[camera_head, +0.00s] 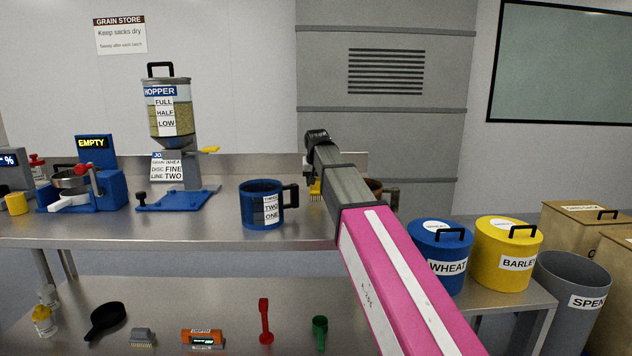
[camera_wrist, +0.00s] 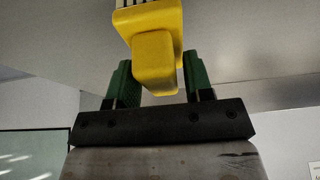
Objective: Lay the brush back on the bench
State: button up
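The yellow brush (camera_wrist: 155,55) is between the green fingers of my gripper (camera_wrist: 160,82) in the wrist view. In the head view a small part of the brush (camera_head: 315,188) shows beside my arm, bristles down, over the steel bench (camera_head: 200,231). My arm hides the rest, and I cannot tell whether the bristles touch the bench. My fingers are hidden in the head view.
A blue mug (camera_head: 261,204) stands left of the brush, and a brown mug (camera_head: 374,188) is partly hidden behind my arm. The hopper grinder (camera_head: 168,130) stands further left. Blue and yellow bins (camera_head: 508,260) are at right. Several small tools lie on the lower shelf (camera_head: 235,300).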

jog(key=shift+o, duration=0.3)
jog(key=v, duration=1.2)
jog(key=shift+r, duration=0.2)
